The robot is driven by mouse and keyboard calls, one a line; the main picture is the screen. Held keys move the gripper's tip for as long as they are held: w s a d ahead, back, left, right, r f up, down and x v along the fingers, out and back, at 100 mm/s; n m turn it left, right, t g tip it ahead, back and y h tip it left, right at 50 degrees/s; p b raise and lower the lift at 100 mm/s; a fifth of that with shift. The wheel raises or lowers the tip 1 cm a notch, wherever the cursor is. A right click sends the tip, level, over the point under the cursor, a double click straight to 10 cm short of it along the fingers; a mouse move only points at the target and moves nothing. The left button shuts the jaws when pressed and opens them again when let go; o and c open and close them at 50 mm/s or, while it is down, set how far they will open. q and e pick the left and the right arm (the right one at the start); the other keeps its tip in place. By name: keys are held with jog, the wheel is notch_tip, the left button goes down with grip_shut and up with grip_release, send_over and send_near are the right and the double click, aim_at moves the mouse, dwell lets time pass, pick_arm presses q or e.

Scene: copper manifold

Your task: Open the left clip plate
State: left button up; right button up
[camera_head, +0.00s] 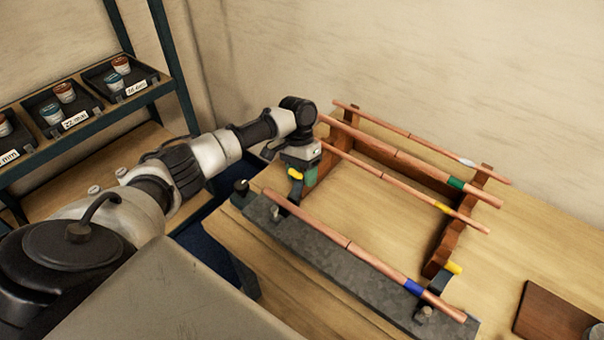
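The left clip plate is a small dark plate with a yellow tab (295,174), at the left end of the dark grey rail on the bench. My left gripper (300,168) points down right at this tab, with a green part beside it. Whether the fingers touch or hold the tab is hidden by the wrist, and I cannot tell how wide they are. A similar plate with a yellow tab (453,267) sits at the rail's right end. A copper pipe with a blue band (413,287) lies along the rail. My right gripper is not in view.
Behind the rail, a wooden rack (434,262) carries more copper pipes with green, yellow and white bands. A brown board (552,312) lies at the right. A shelf (130,112) with labelled black bins stands at the left. Bench surface between the rail and rack is clear.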

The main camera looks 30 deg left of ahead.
pick_arm(q)
jog(key=shift+d, duration=0.1)
jog(key=shift+w+r, duration=0.15)
jog(key=shift+r, duration=0.15)
jog(key=b+v, duration=0.3)
jog(key=v, duration=0.7)
